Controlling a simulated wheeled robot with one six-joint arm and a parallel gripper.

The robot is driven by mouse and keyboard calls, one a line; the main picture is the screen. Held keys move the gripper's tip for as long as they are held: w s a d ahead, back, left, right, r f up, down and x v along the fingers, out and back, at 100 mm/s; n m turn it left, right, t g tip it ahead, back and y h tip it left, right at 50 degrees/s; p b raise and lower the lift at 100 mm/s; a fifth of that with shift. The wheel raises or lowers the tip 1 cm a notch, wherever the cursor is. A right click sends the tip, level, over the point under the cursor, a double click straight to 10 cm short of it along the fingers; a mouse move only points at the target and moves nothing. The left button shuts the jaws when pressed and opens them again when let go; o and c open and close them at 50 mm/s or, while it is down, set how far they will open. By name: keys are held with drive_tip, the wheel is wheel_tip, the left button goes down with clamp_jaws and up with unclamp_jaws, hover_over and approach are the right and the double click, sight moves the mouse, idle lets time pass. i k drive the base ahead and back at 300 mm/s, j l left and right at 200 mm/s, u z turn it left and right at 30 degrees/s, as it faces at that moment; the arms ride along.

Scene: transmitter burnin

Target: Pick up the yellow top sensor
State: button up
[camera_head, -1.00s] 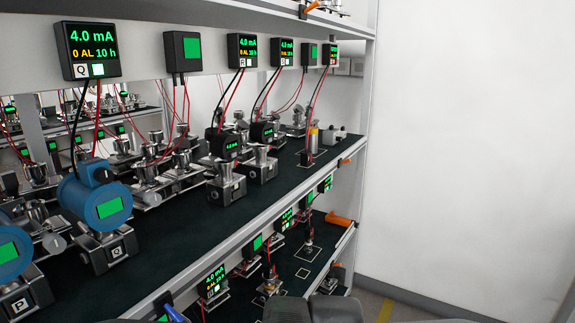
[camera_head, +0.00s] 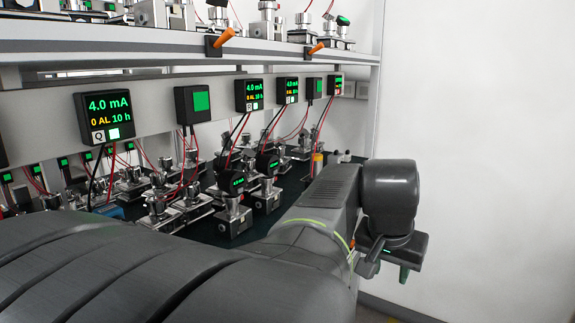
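My gripper (camera_head: 403,268) hangs at the end of my dark grey arm, right of the rack and in front of the white wall. It is apart from the cylinder and nearer to the camera. Its fingers are small and seen from an angle that does not show whether they are open. Nothing held can be made out.
The rack's upper shelf (camera_head: 180,50) carries several metal devices and orange levers (camera_head: 222,37). Black display boxes (camera_head: 105,117) with green screens hang on the rail, with red and black wires below. More devices crowd the middle shelf. The wall side (camera_head: 480,130) is clear.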

sight(318, 161)
drive_tip(key=i+l+u, duration=0.1)
drive_tip(key=l+u, duration=0.15)
drive_tip(key=u, duration=0.2)
drive_tip(key=i+l+u, duration=0.1)
drive_tip(key=l+u, duration=0.15)
drive_tip(key=u, duration=0.25)
drive_tip(key=l+u, duration=0.3)
drive_tip(key=u, duration=0.15)
drive_tip(key=i+l+u, duration=0.1)
drive_tip(key=l, duration=0.4)
drive_tip(key=i+l, duration=0.15)
drive_tip(key=l, duration=0.35)
drive_tip(key=i+l+u, duration=0.15)
drive_tip(key=l, duration=0.35)
drive_tip(key=l+u, duration=0.1)
drive_tip(key=l, duration=0.4)
